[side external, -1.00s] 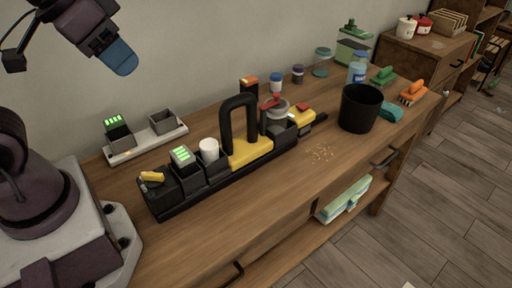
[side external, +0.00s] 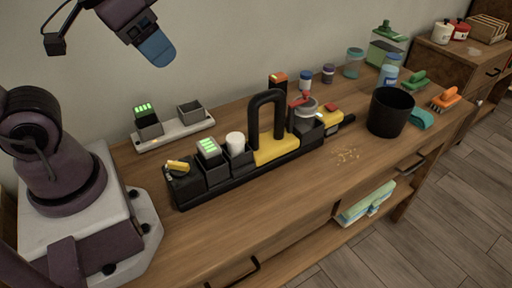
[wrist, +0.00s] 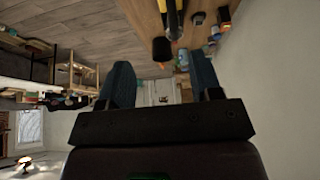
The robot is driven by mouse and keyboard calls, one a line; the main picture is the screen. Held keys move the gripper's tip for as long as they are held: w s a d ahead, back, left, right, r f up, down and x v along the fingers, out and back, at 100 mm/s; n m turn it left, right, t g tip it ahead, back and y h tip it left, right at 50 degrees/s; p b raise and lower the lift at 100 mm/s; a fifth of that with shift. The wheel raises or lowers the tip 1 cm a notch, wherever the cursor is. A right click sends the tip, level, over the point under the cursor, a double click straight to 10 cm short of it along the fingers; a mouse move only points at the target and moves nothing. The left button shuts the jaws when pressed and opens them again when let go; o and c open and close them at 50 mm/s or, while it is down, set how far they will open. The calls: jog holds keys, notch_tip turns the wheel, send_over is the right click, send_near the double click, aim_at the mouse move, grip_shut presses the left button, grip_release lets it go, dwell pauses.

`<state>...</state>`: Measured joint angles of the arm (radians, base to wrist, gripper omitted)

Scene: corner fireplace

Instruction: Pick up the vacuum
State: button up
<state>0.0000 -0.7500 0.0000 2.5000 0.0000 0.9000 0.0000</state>
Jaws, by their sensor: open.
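The vacuum (side external: 276,148) is most likely the yellow and black device with a tall black loop handle (side external: 265,118). It sits in a long black holder (side external: 225,183) on the wooden cabinet top. In the wrist view a yellow and black part (wrist: 173,20) shows at the top edge, cut off by the frame. My gripper (side external: 156,50) hangs high at the upper left in the side view, well away from the vacuum. In the wrist view my gripper (wrist: 162,80) has its two blue fingers wide apart with nothing between them.
A black bin (side external: 390,112) stands right of the vacuum, with crumbs (side external: 346,155) on bare wood before it. Small jars (side external: 328,73) stand behind. Left of the vacuum is a grey tray (side external: 175,132) with two small boxes. Brushes (side external: 445,100) and a teal cloth (side external: 421,119) lie at right.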

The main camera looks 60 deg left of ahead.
jog(key=g+h, duration=0.1)
jog(key=h, duration=0.1)
send_near(266, 92)
jog(key=x, duration=0.7)
jog(key=shift+w+f, duration=0.15)
jog(key=shift+f, duration=0.15)
jog(key=shift+s+f+x, duration=0.1)
jog(key=shift+s+x, duration=0.15)
jog(key=shift+x, duration=1.1)
jog(key=shift+s+f+x, duration=0.1)
jog(key=shift+s+x, duration=0.1)
jog(key=shift+x, duration=1.15)
